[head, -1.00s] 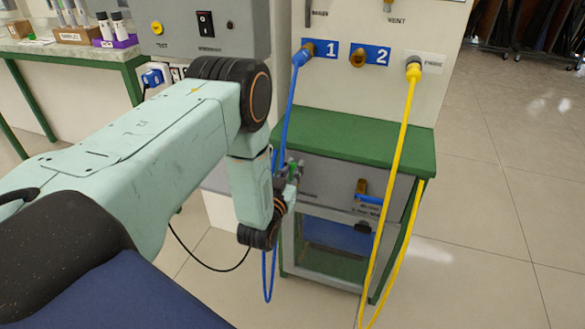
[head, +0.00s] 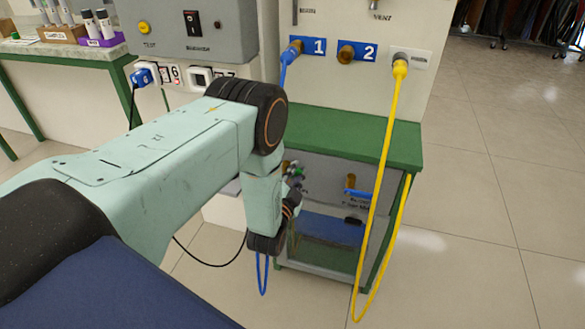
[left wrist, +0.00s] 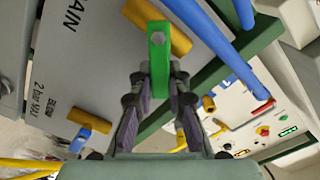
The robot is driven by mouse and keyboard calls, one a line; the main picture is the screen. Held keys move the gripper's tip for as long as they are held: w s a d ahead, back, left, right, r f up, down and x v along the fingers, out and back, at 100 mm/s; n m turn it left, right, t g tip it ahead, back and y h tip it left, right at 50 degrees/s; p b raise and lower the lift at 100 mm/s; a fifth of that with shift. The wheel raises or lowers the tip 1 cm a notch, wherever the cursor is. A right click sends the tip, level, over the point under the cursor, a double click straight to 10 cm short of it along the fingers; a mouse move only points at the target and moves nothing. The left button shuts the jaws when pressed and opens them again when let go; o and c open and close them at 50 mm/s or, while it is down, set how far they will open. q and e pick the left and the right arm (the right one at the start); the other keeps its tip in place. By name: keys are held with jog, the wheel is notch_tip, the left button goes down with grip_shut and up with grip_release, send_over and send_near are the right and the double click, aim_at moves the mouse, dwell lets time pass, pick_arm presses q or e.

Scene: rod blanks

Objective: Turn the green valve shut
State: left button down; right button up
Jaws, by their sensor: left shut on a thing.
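The green valve handle (left wrist: 159,62) stands out in front of a brass pipe (left wrist: 174,40) in the left wrist view. It lies at a slant to the pipe, neither in line nor clearly square. My left gripper (left wrist: 157,88) is shut on the handle's near end, with a dark finger on each side. In the head view the green handle (head: 298,171) is a small patch at the cabinet's upper left front. My left gripper (head: 292,180) is there, mostly hidden by my arm. The valve body is partly hidden too. My right gripper is not in view.
A second valve with a blue handle (head: 360,193) sits to the right on the cabinet; it also shows in the left wrist view (left wrist: 80,140). A blue hose (left wrist: 215,35) passes close beside the green handle. A yellow hose (head: 383,180) hangs before the cabinet (head: 370,143). Floor at right is clear.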

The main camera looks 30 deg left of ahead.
pick_arm(q)
jog(key=shift+w+d+f+m+b, duration=0.15)
jog(key=shift+f+m, duration=0.35)
jog(key=shift+m, duration=0.8)
jog(key=shift+s+d+f+m+b, duration=0.15)
jog(key=shift+f+m, duration=0.3)
jog(key=shift+m, duration=0.85)
jog(key=shift+w+d+f+m, duration=0.2)
jog(key=shift+f+m, duration=0.3)
jog(key=shift+m, duration=0.8)
jog(key=c, duration=1.3)
grip_release()
jog(key=shift+f, duration=0.1)
jog(key=shift+s, duration=0.15)
jog(key=v, duration=1.1)
jog(key=shift+s+d, duration=0.2)
jog(key=shift+s, duration=0.2)
